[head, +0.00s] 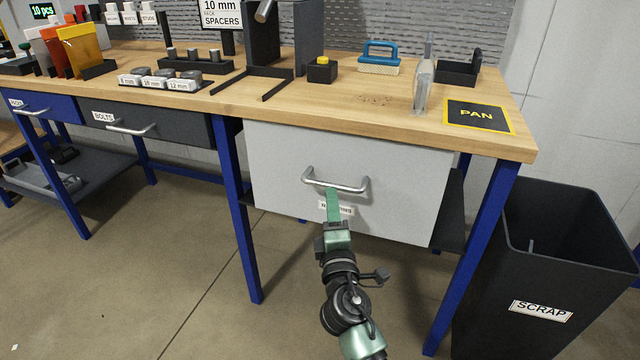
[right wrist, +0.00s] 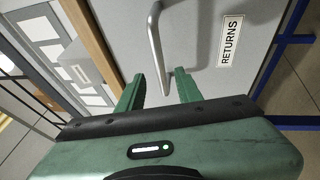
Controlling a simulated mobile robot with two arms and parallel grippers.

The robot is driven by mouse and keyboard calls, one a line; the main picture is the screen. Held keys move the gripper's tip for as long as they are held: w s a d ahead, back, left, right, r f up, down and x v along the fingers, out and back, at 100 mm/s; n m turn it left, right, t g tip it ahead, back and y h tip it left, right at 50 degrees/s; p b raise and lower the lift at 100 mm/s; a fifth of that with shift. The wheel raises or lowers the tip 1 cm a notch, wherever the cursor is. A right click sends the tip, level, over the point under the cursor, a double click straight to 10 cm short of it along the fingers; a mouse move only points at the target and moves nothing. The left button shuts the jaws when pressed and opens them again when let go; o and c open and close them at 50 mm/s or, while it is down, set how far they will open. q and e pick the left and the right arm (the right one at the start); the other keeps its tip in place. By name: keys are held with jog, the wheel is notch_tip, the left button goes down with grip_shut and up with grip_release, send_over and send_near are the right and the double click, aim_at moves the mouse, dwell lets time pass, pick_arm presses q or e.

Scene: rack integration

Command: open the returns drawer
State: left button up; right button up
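The returns drawer (head: 290,155) is a light grey front under the right part of the workbench, and it looks closed. Its silver bar handle (head: 345,187) shows in the head view. In the right wrist view the handle (right wrist: 157,45) runs up from between my fingers, and the RETURNS label (right wrist: 230,41) is beside it. My right gripper (head: 333,192) is at the handle from below. In the right wrist view its two green fingers (right wrist: 158,88) are apart, with the handle's lower end near the gap. Contact cannot be told. My left gripper is not in view.
A black SCRAP bin (head: 570,265) stands right of the bench. Blue legs (head: 238,210) flank the drawer. A dark BOLTS drawer (head: 165,127) is at left. The floor in front is clear.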

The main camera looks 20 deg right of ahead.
jog(key=x, duration=0.6)
jog(key=shift+d, duration=0.1)
grip_shut()
jog(key=shift+f, duration=0.1)
dwell(1.2)
